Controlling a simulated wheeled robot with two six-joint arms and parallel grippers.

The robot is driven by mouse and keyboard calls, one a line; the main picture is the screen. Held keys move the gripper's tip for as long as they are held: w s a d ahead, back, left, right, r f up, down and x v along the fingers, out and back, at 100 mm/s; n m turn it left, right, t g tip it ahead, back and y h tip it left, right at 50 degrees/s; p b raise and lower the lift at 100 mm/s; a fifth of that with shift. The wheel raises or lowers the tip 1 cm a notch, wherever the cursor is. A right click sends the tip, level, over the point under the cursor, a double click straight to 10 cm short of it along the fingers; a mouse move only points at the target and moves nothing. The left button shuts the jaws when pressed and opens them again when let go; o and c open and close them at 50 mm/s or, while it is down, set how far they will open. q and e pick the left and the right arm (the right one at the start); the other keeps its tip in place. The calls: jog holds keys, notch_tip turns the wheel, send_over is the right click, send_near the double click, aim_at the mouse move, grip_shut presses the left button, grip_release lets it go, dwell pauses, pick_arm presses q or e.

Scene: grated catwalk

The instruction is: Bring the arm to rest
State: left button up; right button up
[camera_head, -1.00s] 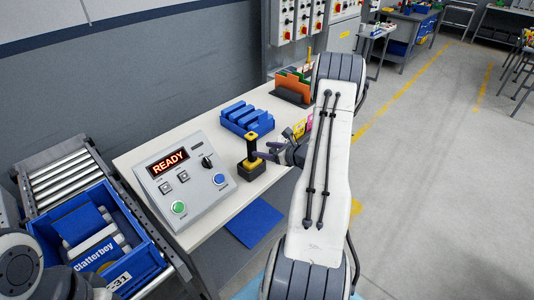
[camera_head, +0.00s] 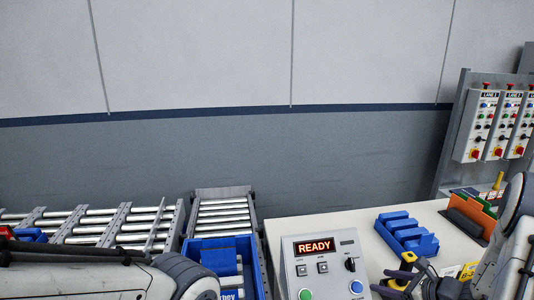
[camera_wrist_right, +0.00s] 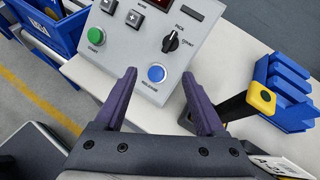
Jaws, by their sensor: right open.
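My right gripper (camera_head: 392,287) is at the lower right of the head view, partly cut off by the bottom edge. In the right wrist view my right gripper (camera_wrist_right: 159,80) is open and empty, its two purple fingers apart over the lower front of the grey control panel (camera_wrist_right: 140,48). The panel's round blue button (camera_wrist_right: 157,73) shows between the fingertips. The black lever with a yellow top (camera_wrist_right: 262,98) stands just right of the right finger, outside the jaws. Part of my left arm (camera_head: 80,275) crosses the lower left; its gripper is out of view.
The control panel (camera_head: 322,268) reads READY on the white table (camera_head: 445,225). Blue bins (camera_head: 405,235) and an orange folder rack (camera_head: 473,215) stand behind. A blue crate (camera_head: 240,245) sits on the roller conveyor (camera_head: 222,205) at left. Switch boxes (camera_head: 475,135) hang at right.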

jog(key=s+a+r+m+g+h+b, duration=0.1)
jog(key=s+a+r+m+g, duration=0.2)
jog(key=s+a+m, duration=0.6)
jog(key=s+a+r+m+g+h, duration=0.2)
jog(key=s+a+r+m+g, duration=0.1)
jog(key=s+a+m, duration=0.6)
jog(key=s+a+r+m+g+h+b, duration=0.1)
jog(key=s+a+r+m+g, duration=0.3)
jog(key=s+a+m, duration=0.5)
jog(key=a+m, duration=0.5)
jog(key=m, duration=0.4)
jog(key=shift+b, duration=0.35)
